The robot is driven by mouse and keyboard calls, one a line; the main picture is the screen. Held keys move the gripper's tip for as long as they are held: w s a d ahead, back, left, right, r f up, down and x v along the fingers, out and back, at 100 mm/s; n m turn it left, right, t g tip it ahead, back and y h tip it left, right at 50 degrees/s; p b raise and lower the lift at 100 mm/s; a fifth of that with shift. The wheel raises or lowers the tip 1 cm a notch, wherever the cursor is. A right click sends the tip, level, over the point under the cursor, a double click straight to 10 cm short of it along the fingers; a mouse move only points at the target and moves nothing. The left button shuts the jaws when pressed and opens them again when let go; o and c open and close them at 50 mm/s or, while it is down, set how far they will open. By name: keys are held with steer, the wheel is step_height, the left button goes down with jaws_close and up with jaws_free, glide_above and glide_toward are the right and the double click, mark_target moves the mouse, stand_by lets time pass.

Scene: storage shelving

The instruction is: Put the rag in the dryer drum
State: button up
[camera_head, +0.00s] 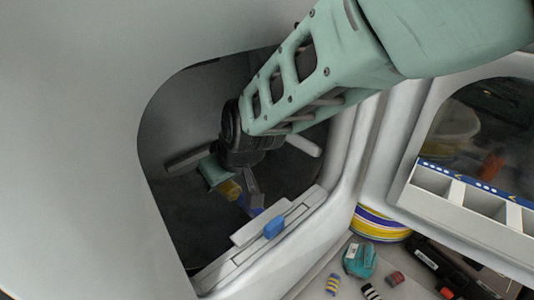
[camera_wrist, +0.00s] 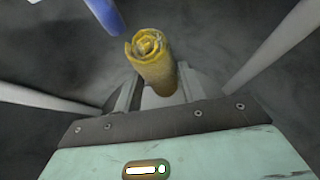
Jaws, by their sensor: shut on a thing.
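The rag (camera_wrist: 152,62) is a yellow, rolled-up cloth. It stands between the fingers of my gripper (camera_wrist: 158,88) in the wrist view, its spiral end facing away from the palm. My gripper is shut on it. In the head view my arm reaches through the opening of the dryer drum (camera_head: 178,115), and my gripper (camera_head: 234,188) is inside the dark drum with the rag (camera_head: 230,190) partly visible. The drum wall (camera_wrist: 50,55) and pale bars surround the gripper in the wrist view. The gap between rag and drum wall is hard to judge.
The opening's lower rim carries a blue piece (camera_head: 274,228). A blue rod-like thing (camera_wrist: 104,14) is near the rag. Right of the opening are a windowed panel, a white compartment tray (camera_head: 470,225), a striped round item (camera_head: 380,224), a teal item (camera_head: 359,260) and a black case (camera_head: 450,265).

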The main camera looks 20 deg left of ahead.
step_height(320, 180, down, 9)
steer(key=b, duration=0.5)
steer(key=shift+f, duration=0.4)
steer(key=shift+f, duration=0.2)
steer(key=o, duration=1.1)
steer(key=shift+c, duration=0.2)
steer(key=shift+r, duration=0.15)
